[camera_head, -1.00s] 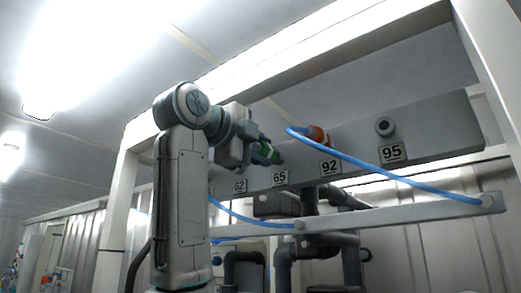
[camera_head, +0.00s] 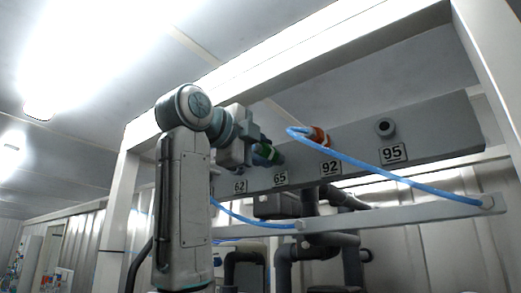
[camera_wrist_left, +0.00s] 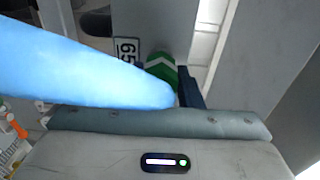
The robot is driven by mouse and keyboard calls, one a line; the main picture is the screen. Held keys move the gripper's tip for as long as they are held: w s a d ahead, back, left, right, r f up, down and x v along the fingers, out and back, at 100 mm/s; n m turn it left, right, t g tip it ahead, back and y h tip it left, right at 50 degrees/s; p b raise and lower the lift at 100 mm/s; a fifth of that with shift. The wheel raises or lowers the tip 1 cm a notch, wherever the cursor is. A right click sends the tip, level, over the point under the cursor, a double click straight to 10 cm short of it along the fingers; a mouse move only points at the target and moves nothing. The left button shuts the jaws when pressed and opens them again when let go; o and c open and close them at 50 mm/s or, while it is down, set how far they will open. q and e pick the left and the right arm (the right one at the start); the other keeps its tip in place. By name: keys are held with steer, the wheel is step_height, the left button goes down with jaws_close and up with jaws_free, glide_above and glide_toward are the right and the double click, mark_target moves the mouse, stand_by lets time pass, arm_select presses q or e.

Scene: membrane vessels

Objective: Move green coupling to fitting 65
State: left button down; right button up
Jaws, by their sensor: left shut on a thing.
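The green coupling (camera_head: 265,151) is in the jaws of my left gripper (camera_head: 264,153), up at the beam above the 65 label (camera_head: 280,178). In the left wrist view the green coupling (camera_wrist_left: 162,68) has a white chevron and sits between the dark blue fingers, beside the 65 label (camera_wrist_left: 125,50). Fitting 65 is mostly hidden behind the coupling and gripper. I cannot tell whether the coupling is seated on it. A blue hose (camera_wrist_left: 70,75) crosses close in front of the wrist camera. My right gripper is not in view.
The grey beam (camera_head: 440,125) carries labels 62 (camera_head: 240,186), 92 (camera_head: 330,168) and 95 (camera_head: 393,153). An orange coupling (camera_head: 319,137) with a blue hose is at 92. Fitting 95 (camera_head: 385,128) is bare. A lower rail (camera_head: 400,216) and dark pipes lie below.

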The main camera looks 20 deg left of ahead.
arm_select(q)
steer(key=shift+w, duration=0.2)
steer(key=c, duration=0.9)
jaws_free()
steer(key=shift+c, duration=0.2)
steer(key=b+v, duration=0.4)
steer(key=v, duration=0.6)
steer(key=shift+s, duration=0.4)
